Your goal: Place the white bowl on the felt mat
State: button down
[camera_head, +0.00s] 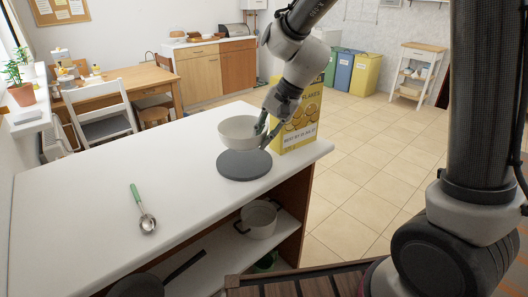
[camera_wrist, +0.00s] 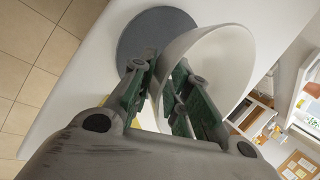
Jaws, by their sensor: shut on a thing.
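The white bowl (camera_head: 238,133) is held upright above the back part of the round grey felt mat (camera_head: 244,166) on the white counter. My gripper (camera_head: 266,128) is shut on the bowl's right-hand wall. In the wrist view the bowl (camera_wrist: 228,62) has its wall between the two fingers of my gripper (camera_wrist: 160,85). The felt mat (camera_wrist: 150,35) shows behind the bowl there, partly covered by it. A gap seems to show between bowl and mat in the head view.
A yellow flakes box (camera_head: 298,118) stands right beside the mat and my gripper, near the counter's right edge. A green-handled ladle (camera_head: 143,208) lies at the counter's front left. A pot (camera_head: 258,219) sits on the shelf below.

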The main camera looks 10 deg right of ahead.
notch_tip(320, 180, down, 5)
jog(key=shift+a, duration=0.1)
dwell(0.3)
jog(key=c, duration=1.4)
grip_release()
jog(key=shift+o, duration=0.2)
jog(key=v, duration=1.2)
jog(key=s+d+r+n+t+h, duration=0.1)
jog(key=s+d+r+n+h, duration=0.1)
jog(key=s+d, duration=0.8)
jog(key=s+d+r+n+t+h, duration=0.2)
jog(key=s+d+r+n+h, duration=0.1)
jog(key=s+d, duration=0.7)
jog(key=d, duration=0.3)
jog(key=shift+s+r+n, duration=0.3)
jog(key=shift+s+r, duration=0.05)
